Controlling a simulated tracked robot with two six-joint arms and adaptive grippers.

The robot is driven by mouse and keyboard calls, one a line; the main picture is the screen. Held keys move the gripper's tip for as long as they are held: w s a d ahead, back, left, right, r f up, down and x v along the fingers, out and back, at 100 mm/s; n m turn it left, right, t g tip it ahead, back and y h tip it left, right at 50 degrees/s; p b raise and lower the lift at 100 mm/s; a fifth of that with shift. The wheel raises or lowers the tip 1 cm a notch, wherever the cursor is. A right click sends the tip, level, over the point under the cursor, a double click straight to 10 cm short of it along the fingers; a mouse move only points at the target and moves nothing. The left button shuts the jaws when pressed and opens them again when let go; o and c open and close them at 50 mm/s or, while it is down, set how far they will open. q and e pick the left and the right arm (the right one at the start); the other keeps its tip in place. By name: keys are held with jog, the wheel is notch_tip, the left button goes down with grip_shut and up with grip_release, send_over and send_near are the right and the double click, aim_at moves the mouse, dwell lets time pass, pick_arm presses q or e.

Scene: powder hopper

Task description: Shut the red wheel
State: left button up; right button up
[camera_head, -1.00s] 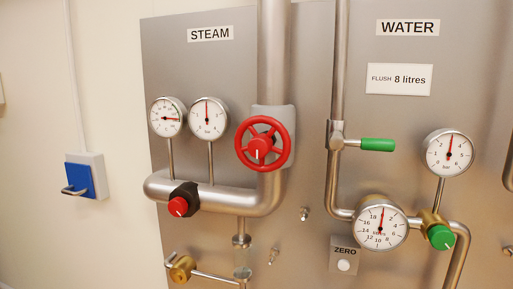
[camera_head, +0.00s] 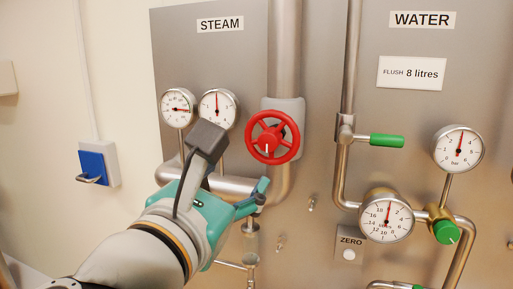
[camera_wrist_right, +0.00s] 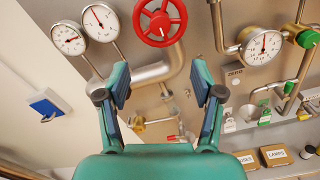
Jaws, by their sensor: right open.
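The red wheel (camera_head: 267,141) is a spoked handwheel on the steam pipe, with a white mark on its hub pointing down. In the right wrist view the wheel (camera_wrist_right: 159,17) sits at the top, cut by the frame edge. My right gripper (camera_head: 259,192) is in front of the steam panel, just below the wheel and apart from it. In the right wrist view its two fingers (camera_wrist_right: 160,82) stand apart with nothing between them. My left gripper is not in view.
Two steam gauges (camera_head: 217,108) sit left of the wheel, partly behind my arm. A green lever (camera_head: 386,141), a large water gauge (camera_head: 386,217) and a green knob (camera_head: 446,232) are to the right. A blue switch (camera_head: 93,168) is on the wall at left.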

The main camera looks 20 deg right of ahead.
aim_at(267, 144)
jog(key=p+x, duration=0.3)
jog(key=x, duration=1.3)
jog(key=shift+f, duration=0.15)
jog(key=shift+c, duration=0.2)
jog(key=c, duration=1.1)
